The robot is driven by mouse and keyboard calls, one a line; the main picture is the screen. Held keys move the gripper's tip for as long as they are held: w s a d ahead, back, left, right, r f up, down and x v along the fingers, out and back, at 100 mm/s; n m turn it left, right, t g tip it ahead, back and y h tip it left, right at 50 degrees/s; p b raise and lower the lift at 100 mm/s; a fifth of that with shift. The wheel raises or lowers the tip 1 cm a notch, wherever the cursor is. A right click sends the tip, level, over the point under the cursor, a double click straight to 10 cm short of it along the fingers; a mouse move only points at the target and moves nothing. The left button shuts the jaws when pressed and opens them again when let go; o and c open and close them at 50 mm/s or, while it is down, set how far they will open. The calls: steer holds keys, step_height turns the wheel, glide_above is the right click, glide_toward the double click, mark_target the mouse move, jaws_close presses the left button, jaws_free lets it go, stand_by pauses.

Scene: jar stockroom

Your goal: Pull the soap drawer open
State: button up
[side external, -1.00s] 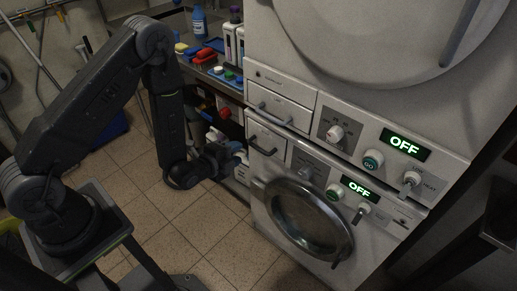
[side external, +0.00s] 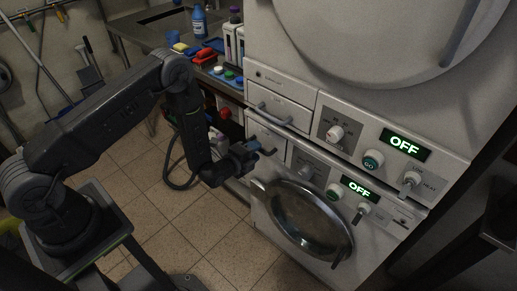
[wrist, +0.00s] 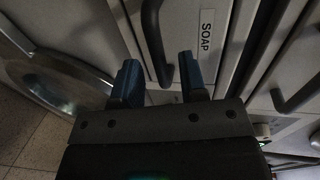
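I cannot tell whether the fingers reach around the handle. In the side view my gripper (side external: 255,154) is just in front of the drawer, hiding part of it. The drawer looks shut.
Another drawer with a bar handle (side external: 275,114) sits above, on the upper machine. The round door (side external: 307,217) of the lower machine is below right. A counter with bottles and coloured items (side external: 207,55) stands behind. The tiled floor in front is clear.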

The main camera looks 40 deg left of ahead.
steer(key=shift+x, duration=1.25)
steer(key=shift+c, duration=0.4)
jaws_close()
